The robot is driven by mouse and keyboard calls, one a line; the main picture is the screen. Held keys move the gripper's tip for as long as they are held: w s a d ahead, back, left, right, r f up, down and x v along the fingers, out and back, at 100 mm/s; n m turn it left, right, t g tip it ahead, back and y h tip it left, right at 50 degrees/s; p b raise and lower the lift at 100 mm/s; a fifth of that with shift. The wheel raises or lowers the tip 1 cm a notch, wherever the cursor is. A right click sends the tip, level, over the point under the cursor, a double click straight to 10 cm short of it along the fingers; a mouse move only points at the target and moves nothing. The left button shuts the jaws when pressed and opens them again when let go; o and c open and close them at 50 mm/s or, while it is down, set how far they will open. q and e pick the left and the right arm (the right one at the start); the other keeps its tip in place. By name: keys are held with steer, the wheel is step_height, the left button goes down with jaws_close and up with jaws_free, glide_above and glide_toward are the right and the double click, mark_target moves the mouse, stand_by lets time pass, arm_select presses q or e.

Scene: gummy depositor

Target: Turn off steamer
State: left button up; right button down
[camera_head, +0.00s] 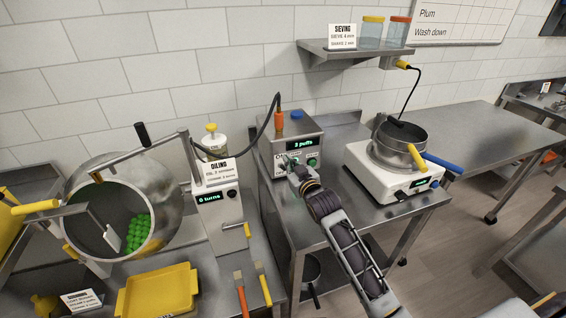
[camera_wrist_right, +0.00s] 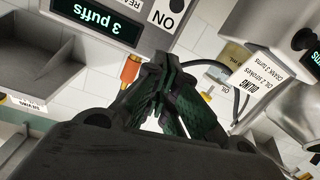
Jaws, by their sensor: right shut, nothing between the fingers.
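The steamer is a grey metal box (camera_head: 280,133) on the steel table, with an orange plug and a blue cap on top. Its green display (camera_head: 302,143) reads "3 puffs" and also shows upside down in the right wrist view (camera_wrist_right: 112,24). A label reading "ON" (camera_wrist_right: 169,13) is on its front panel. My right gripper (camera_head: 291,163) is shut and empty at the lower left of the steamer's front, covering part of the panel. In the wrist view its fingertips (camera_wrist_right: 162,62) lie just off the panel's edge; contact cannot be told. My left gripper is not in view.
Left stand a steel drum (camera_head: 176,202) with green gummies and an oiling unit (camera_head: 219,215) reading "0 turns". A white sieving machine (camera_head: 375,181) with a pan stands right of the steamer. A black cable arches over from the steamer's plug. A shelf (camera_head: 345,49) hangs above.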

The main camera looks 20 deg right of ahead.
mark_target(276, 148)
steer(key=shift+w+a+f+p, duration=0.1)
steer(key=shift+w+a+p, duration=0.1)
steer(key=shift+w, duration=1.3)
steer(key=shift+w+a+f+p, duration=0.1)
steer(key=shift+w+f+p, duration=0.05)
steer(key=shift+w, duration=1.35)
steer(key=shift+w+a+f+p, duration=0.1)
steer(key=shift+w+a+p, duration=0.1)
steer(key=shift+w, duration=1.3)
steer(key=shift+s+d+f+p, duration=0.15)
steer(key=shift+s+f, duration=0.15)
steer(key=shift+f, duration=0.3)
steer(key=shift+s+d+f+p, duration=0.15)
steer(key=shift+s+f, duration=0.15)
steer(key=shift+f, duration=0.35)
steer(key=shift+s+d+f+p, duration=0.15)
steer(key=shift+s+f, duration=0.15)
steer(key=shift+f, duration=0.3)
steer(key=shift+f+b, duration=0.1)
steer(key=shift+b, duration=0.25)
steer(key=shift+s+t, duration=0.15)
steer(key=shift+t, duration=0.15)
